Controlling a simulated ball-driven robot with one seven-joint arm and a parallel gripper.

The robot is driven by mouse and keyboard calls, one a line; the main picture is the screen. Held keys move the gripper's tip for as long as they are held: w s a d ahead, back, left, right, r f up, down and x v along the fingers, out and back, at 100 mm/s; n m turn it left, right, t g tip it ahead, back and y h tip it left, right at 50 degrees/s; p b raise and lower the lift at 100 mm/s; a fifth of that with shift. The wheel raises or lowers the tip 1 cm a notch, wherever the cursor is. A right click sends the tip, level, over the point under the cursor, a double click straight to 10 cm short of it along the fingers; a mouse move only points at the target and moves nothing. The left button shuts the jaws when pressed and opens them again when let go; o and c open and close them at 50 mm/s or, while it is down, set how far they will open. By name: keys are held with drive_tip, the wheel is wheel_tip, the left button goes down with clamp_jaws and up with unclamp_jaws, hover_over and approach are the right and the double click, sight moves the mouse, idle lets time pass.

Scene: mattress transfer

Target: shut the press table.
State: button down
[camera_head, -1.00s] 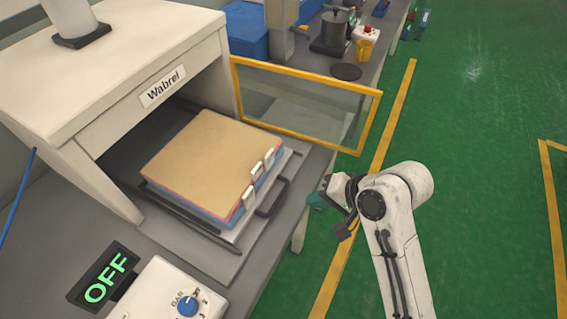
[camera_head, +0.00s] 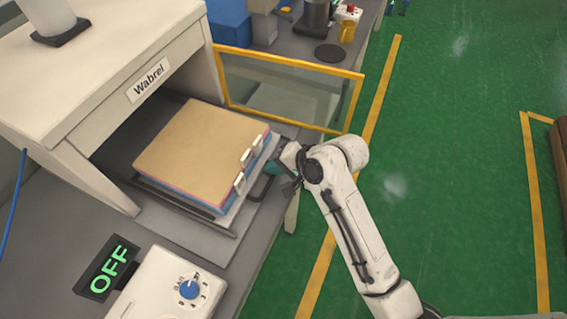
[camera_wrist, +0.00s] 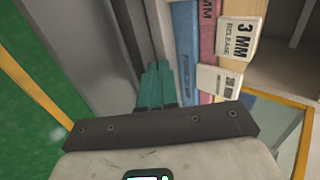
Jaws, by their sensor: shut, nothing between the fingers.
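The press table (camera_head: 229,218) is a grey sliding plate, pulled partly out of the white press marked "Wabrel" (camera_head: 65,85). On it lies a stack of sheets (camera_head: 200,140), tan on top with pink and blue layers and white labels on the front edge. The wrist view shows the labels "3 MM RELEASE" (camera_wrist: 240,38). A dark handle (camera_head: 261,188) at the table's front is partly hidden by my gripper (camera_head: 275,169). My gripper's teal fingers are shut and empty, close in front of the handle. I cannot tell whether they touch it.
A yellow-framed clear door (camera_head: 288,90) stands open behind the table. A control box with a blue knob (camera_head: 188,289) and a green "OFF" sign (camera_head: 107,268) are at the front left.

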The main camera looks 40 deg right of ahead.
drive_tip(key=shift+w+a+f, duration=0.1)
drive_tip(key=shift+w+f, duration=0.05)
idle(0.3)
drive_tip(key=w+a+b, duration=0.2)
drive_tip(key=w+a, duration=0.2)
drive_tip(key=w, duration=0.4)
drive_tip(key=w+a+b, duration=0.2)
drive_tip(key=w+a, duration=0.3)
drive_tip(key=w, duration=0.3)
drive_tip(key=w+a+b, duration=0.1)
drive_tip(key=w+a, duration=0.4)
drive_tip(key=w, duration=0.3)
drive_tip(key=shift+w+f+b, duration=0.15)
drive_tip(key=shift+b, duration=0.25)
drive_tip(key=shift+w+a+b, duration=0.3)
drive_tip(key=shift+w+a, duration=0.1)
drive_tip(key=shift+w, duration=0.25)
drive_tip(key=shift+r, duration=0.2)
drive_tip(key=shift+r, duration=0.1)
